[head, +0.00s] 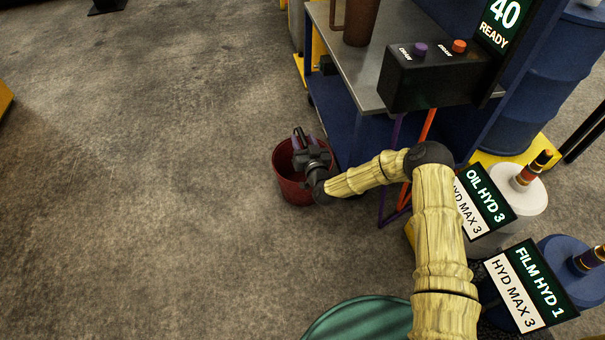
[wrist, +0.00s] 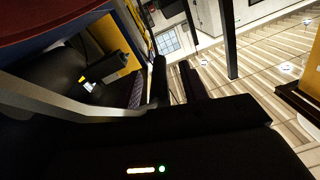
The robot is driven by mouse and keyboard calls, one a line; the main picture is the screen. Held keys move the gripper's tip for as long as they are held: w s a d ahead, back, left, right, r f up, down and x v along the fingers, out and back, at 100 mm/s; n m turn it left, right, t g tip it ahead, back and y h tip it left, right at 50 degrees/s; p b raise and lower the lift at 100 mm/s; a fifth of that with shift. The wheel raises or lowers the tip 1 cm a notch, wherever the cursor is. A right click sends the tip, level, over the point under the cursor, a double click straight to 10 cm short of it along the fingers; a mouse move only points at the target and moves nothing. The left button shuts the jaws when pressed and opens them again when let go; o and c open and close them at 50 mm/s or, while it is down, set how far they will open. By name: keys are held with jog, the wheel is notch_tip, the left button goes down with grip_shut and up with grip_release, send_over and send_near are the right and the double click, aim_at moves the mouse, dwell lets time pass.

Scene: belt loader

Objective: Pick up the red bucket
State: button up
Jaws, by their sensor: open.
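The red bucket (head: 292,190) stands on the concrete floor just left of the blue cart, in the head view. My gripper (head: 299,137) is over the bucket's mouth, at its far side in the picture, with its fingers pointing up and away. It hides part of the bucket's opening and rim. In the wrist view my gripper (wrist: 172,85) shows two dark fingers with a gap between them and nothing clearly held. A dark red surface (wrist: 50,25) fills the top left corner there; I cannot tell whether it is the bucket.
A blue cart with a grey top (head: 372,60) stands right of the bucket, carrying a brown container (head: 358,20) and a black control box (head: 430,75). Labelled drums (head: 520,200) stand at the right. The floor on the left is clear.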

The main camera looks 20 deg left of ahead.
grip_shut()
jog(key=shift+r, duration=0.1)
notch_tip(320, 180, up, 10)
jog(key=p, duration=0.6)
dwell(0.5)
